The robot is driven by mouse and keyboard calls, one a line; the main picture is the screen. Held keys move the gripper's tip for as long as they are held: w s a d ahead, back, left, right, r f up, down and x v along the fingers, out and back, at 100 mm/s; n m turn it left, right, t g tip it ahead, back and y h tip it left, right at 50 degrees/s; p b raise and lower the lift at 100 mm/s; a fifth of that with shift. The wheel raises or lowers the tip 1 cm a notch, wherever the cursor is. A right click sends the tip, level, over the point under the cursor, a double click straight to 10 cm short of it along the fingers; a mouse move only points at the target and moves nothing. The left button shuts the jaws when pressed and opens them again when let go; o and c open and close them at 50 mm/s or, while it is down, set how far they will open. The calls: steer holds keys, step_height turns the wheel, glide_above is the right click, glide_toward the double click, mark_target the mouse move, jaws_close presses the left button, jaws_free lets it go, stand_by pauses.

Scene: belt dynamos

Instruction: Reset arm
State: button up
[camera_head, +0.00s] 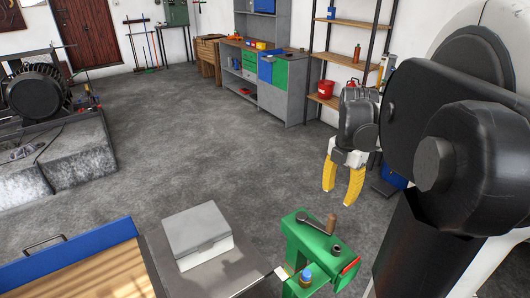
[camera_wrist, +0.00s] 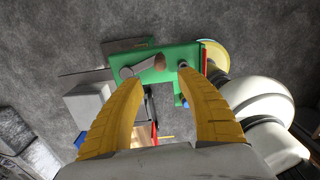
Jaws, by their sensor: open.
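My gripper (camera_head: 343,187) hangs at the right of the head view, with two yellow fingers pointing down and spread apart. Nothing is between them. It is above and behind a green machine (camera_head: 312,252) with a crank handle. In the wrist view the gripper (camera_wrist: 158,78) shows both yellow fingers open, with the green machine (camera_wrist: 145,62) beyond the tips. The fingers look apart from it, though the height gap is hard to judge.
A grey box (camera_head: 197,232) sits on a bench by a blue-edged wooden tray (camera_head: 75,263). A dark motor (camera_head: 37,92) stands on a concrete block at left. Cabinets (camera_head: 280,85) and shelves (camera_head: 347,57) line the back. The middle floor is clear.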

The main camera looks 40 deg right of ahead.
steer(key=w+a+m+t+b, duration=0.1)
steer(key=w+a+m+t, duration=0.1)
steer(key=a+m, duration=0.7)
steer(key=w+a+m+t+b, duration=0.1)
steer(key=a+m+t, duration=0.4)
steer(key=a, duration=1.7)
steer(key=w+m, duration=0.1)
steer(key=m, duration=0.3)
steer(key=shift+a+f, duration=0.15)
steer(key=shift+a, duration=0.25)
